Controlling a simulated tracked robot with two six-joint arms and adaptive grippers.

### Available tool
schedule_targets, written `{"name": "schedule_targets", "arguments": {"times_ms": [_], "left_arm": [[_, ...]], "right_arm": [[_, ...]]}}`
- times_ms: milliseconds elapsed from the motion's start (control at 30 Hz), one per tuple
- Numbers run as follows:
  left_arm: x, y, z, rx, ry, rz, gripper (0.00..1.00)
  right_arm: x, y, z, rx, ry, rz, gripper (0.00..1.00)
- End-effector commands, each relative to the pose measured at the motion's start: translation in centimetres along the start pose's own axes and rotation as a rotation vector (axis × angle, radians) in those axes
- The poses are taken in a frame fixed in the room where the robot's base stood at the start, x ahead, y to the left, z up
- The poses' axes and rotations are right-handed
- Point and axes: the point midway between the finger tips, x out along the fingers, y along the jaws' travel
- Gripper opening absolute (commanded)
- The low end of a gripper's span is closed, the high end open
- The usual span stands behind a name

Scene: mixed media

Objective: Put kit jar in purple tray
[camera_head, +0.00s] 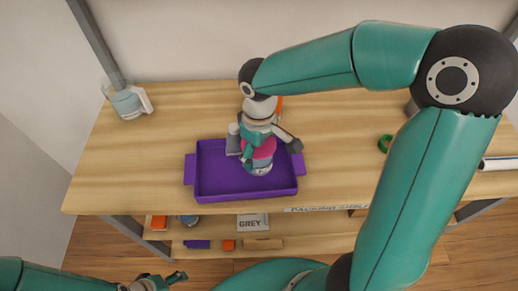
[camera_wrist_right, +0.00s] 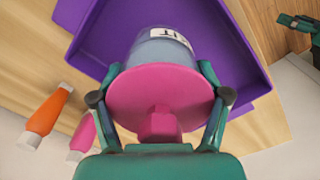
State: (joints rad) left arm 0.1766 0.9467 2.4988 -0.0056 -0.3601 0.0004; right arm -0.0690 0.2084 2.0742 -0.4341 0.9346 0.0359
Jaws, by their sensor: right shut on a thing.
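The kit jar (camera_head: 260,169) is a grey-blue jar with a pink lid. In the right wrist view the jar (camera_wrist_right: 165,48) shows part of a label reading "IT". My right gripper (camera_head: 260,150) is shut on it, with one finger on each side of the pink lid. The jar is upright or nearly so, over the inside of the purple tray (camera_head: 215,187). I cannot tell whether its base touches the tray floor. The tray also shows in the wrist view (camera_wrist_right: 98,35). My left gripper (camera_head: 150,284) is at the bottom left, away from the table top; its opening is unclear.
A glass jug (camera_head: 127,103) stands at the back left. A green ring (camera_head: 385,143) lies right of the tray. An orange bottle (camera_wrist_right: 48,110) and a pink bottle (camera_wrist_right: 82,137) are near the tray. A lower shelf holds a grey-labelled box (camera_head: 252,221).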

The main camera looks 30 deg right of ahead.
Motion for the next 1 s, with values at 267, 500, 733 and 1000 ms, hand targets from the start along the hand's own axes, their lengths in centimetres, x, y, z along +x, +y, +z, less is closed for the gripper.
{"name": "schedule_targets", "arguments": {"times_ms": [267,500,733,1000], "left_arm": [[1.3,-0.5,0.0,0.000,0.000,0.000,0.68],[1.2,-0.4,0.0,0.000,0.000,0.000,0.68],[1.4,-0.5,0.0,0.000,0.000,0.000,0.68],[1.8,-0.7,0.0,0.000,0.000,0.000,0.68]], "right_arm": [[1.6,0.1,0.1,0.003,0.000,0.000,0.12],[1.5,0.1,0.1,0.004,0.000,0.000,0.12],[1.7,0.1,0.1,0.004,0.000,0.000,0.12],[2.2,0.1,0.2,0.005,0.000,0.000,0.12]]}}
